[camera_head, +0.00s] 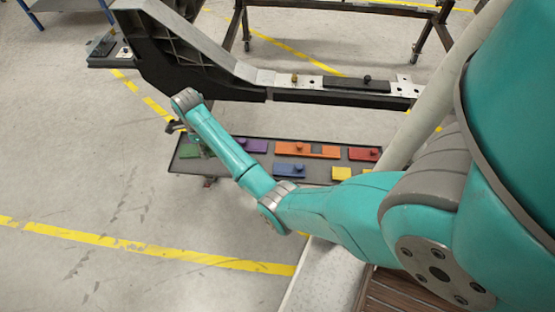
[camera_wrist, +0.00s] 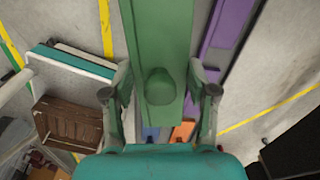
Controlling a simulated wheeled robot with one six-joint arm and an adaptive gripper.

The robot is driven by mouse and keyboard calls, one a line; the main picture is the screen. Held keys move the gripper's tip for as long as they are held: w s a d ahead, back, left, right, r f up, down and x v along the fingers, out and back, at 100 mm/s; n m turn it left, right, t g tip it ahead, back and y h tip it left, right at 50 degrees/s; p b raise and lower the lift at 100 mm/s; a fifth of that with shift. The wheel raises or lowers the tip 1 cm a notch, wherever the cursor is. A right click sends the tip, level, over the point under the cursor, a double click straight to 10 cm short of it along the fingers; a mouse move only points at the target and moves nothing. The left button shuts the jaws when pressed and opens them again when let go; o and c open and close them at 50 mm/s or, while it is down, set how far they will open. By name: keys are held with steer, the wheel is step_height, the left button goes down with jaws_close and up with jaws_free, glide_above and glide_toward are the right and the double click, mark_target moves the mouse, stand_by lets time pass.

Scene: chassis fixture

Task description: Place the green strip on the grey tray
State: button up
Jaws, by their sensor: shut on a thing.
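The green strip (camera_wrist: 158,30) fills the top middle of the wrist view, with its round green knob (camera_wrist: 160,87) toward the camera. My gripper (camera_wrist: 160,76) has one finger on each side of the strip and is shut on it. In the head view, a green patch (camera_head: 188,151) shows at the left end of the dark grey tray (camera_head: 222,166), below my wrist. My gripper (camera_head: 193,140) there is small and partly hidden by my arm. I cannot tell whether the strip touches the tray.
On the tray lie a purple strip (camera_head: 252,146), an orange strip (camera_head: 318,151), a red strip (camera_head: 364,154), a blue strip (camera_head: 288,170) and a yellow piece (camera_head: 341,173). Behind it runs a long chassis beam (camera_head: 205,58). Open floor (camera_head: 100,200) lies left of the tray.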

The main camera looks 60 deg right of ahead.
mark_target(217, 165)
steer(key=shift+s+d+f+m, duration=0.45)
steer(key=shift+s+d+m, duration=0.05)
steer(key=shift+m, duration=0.4)
step_height(217, 165, down, 10)
steer(key=shift+r, duration=0.1)
steer(key=o, duration=1.3)
steer(key=shift+c, duration=0.2)
